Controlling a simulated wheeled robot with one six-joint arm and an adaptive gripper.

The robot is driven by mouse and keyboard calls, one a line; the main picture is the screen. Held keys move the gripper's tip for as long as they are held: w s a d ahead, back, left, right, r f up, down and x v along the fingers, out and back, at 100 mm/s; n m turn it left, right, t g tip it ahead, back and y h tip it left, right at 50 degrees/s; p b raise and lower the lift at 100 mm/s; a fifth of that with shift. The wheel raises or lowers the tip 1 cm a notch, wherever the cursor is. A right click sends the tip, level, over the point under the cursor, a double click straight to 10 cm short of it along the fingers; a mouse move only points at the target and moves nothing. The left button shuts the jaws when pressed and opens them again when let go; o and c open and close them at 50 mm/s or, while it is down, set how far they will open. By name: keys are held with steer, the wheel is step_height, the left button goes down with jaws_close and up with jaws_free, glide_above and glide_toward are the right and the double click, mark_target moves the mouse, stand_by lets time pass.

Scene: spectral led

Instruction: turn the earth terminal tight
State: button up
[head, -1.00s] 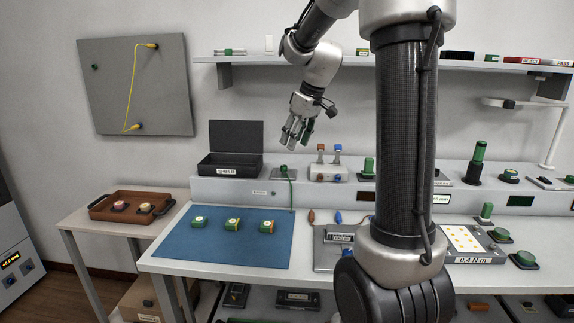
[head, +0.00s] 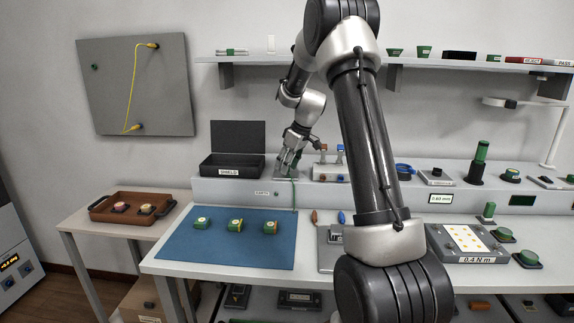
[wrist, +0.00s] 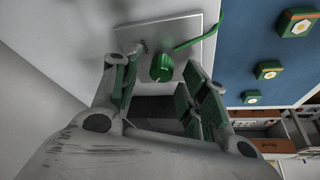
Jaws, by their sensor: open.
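The earth terminal is a green ribbed knob (wrist: 162,67) on a light plate (wrist: 205,22), with a green lead (wrist: 198,36) running off to the right in the wrist view. In the head view the plate (head: 283,178) sits on the raised ledge, and my gripper hides the knob. My gripper (head: 288,168) reaches down over the plate. In the wrist view my gripper (wrist: 158,75) is open, with the knob between its green-padded fingertips. A gap seems to show on the right side of the knob; contact on the left cannot be told.
A black open-lidded box labelled SHIELD (head: 228,166) stands just left of the terminal. A terminal block with orange and blue tops (head: 328,172) stands close on the right. A blue mat (head: 215,255) with several green blocks lies below, in front of the ledge.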

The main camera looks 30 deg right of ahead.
steer(key=shift+f, duration=0.1)
jaws_close()
steer(key=shift+m, duration=0.3)
steer(key=m+h, duration=0.2)
steer(key=m, duration=0.2)
steer(key=shift+a, duration=0.15)
steer(key=m+h, duration=0.1)
steer(key=m, duration=0.2)
steer(key=m+h, duration=0.1)
steer(key=m, duration=0.1)
steer(key=shift+m, duration=0.4)
steer(key=m+g+h, duration=0.1)
steer(key=m, duration=0.3)
steer(key=shift+w+m, duration=0.1)
steer(key=shift+m, duration=0.2)
steer(key=m, duration=0.2)
steer(key=m+g+h, duration=0.1)
steer(key=m, duration=0.1)
steer(key=shift+a+m+g, duration=0.1)
steer(key=shift+m+g, duration=0.2)
steer(key=shift+m, duration=0.1)
